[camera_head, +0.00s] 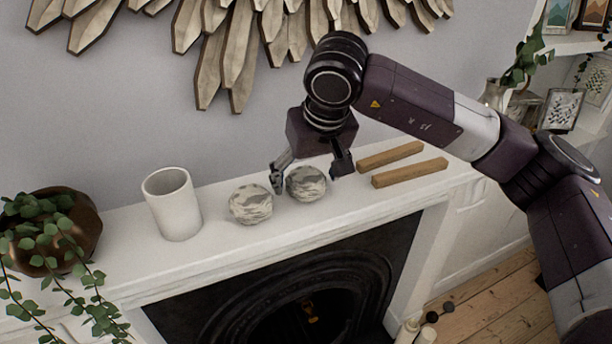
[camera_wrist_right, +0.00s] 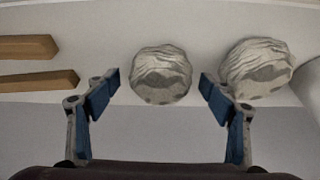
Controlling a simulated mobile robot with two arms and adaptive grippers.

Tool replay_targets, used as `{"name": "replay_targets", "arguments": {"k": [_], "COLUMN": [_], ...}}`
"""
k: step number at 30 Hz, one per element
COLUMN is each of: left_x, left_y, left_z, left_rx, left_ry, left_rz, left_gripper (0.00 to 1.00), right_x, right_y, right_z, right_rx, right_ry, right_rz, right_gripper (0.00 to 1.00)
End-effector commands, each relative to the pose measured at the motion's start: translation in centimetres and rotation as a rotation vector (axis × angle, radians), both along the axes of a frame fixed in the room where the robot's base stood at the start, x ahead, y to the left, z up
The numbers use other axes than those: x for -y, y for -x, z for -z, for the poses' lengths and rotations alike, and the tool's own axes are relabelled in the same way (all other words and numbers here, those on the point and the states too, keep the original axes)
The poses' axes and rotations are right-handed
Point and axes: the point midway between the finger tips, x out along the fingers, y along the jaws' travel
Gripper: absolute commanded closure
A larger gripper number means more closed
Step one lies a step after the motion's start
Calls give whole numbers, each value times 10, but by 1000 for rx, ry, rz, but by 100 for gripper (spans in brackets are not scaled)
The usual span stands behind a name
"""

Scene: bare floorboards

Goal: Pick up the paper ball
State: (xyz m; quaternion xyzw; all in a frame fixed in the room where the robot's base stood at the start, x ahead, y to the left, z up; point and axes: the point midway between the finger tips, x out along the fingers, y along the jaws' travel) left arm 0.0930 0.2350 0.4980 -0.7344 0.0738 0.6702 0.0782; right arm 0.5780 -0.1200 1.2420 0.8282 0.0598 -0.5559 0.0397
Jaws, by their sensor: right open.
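Two crumpled grey-white paper balls rest side by side on the white mantel. The right-hand paper ball (camera_head: 306,184) lies between the open fingers of my right gripper (camera_head: 308,175). In the right wrist view this ball (camera_wrist_right: 161,74) sits just ahead of and between the two fingertips of the gripper (camera_wrist_right: 160,90), with gaps on both sides. The other paper ball (camera_head: 251,204) is to its left, just outside the left finger. It shows at the right in the wrist view (camera_wrist_right: 257,67). My left gripper is not in view.
The white mantel (camera_head: 222,233) is narrow, with a dark fireplace opening below its front edge. A white cup (camera_head: 173,204) and a potted plant (camera_head: 62,232) stand left. Two wooden blocks, one at the back (camera_head: 390,156) and one in front (camera_head: 410,173), lie right of the balls.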

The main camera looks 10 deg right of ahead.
Motion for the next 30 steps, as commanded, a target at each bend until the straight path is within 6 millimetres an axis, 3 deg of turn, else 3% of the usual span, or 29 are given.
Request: {"name": "replay_targets", "arguments": {"k": [7, 16, 30], "left_x": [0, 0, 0], "left_y": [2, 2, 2], "left_z": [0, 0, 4], "left_rx": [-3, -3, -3], "left_ry": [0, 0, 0], "left_rz": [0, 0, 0], "left_gripper": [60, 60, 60], "right_x": [0, 0, 0], "right_y": [0, 0, -1], "right_z": [1, 1, -9], "right_rx": [1, 1, 5], "right_ry": [0, 0, 0], "right_rz": [-1, 0, 0], "right_gripper": [26, 59, 59]}}
